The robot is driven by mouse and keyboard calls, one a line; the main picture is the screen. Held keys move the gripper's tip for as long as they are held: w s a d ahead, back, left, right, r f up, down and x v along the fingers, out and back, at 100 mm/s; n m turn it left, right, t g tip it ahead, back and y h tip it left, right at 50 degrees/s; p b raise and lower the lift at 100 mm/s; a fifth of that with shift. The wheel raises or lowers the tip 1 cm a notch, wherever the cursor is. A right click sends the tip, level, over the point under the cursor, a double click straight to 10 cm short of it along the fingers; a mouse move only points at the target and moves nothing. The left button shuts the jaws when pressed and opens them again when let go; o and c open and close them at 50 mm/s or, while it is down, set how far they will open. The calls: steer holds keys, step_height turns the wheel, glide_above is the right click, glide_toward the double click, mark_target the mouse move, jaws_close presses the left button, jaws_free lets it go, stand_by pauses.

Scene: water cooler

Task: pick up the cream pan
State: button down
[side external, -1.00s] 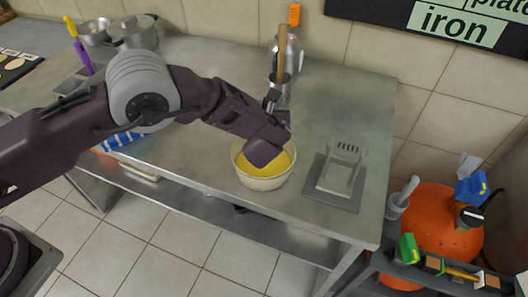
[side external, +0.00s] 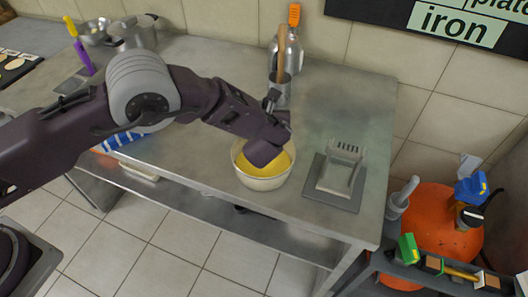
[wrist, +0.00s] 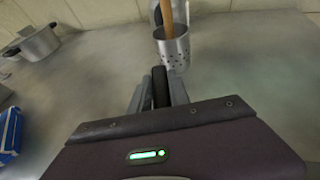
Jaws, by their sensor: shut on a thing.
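The cream pan (side external: 262,182) is a round bowl shape with a pale outside and yellow inside, upright at the front edge of the steel counter in the side view. My wrist hangs over it and hides part of its inside and far rim. My gripper (side external: 271,98) points toward the back wall. In the wrist view my gripper (wrist: 160,80) is shut on a dark bar, seemingly the pan's handle. The pan's bowl is hidden in the wrist view. I cannot tell whether the pan is clear of the counter.
A perforated metal utensil holder (wrist: 173,50) with a wooden handle stands just beyond my fingertips. A grey metal device (side external: 341,170) on a flat base sits right of the pan. Metal pots (side external: 135,32) stand at the back left. The counter (side external: 362,105) is bare at the back right.

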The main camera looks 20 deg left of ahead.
steer(key=shift+r, duration=0.15)
step_height(320, 180, up, 10)
steer(key=shift+f, duration=0.1)
stand_by(0.3)
stand_by(2.2)
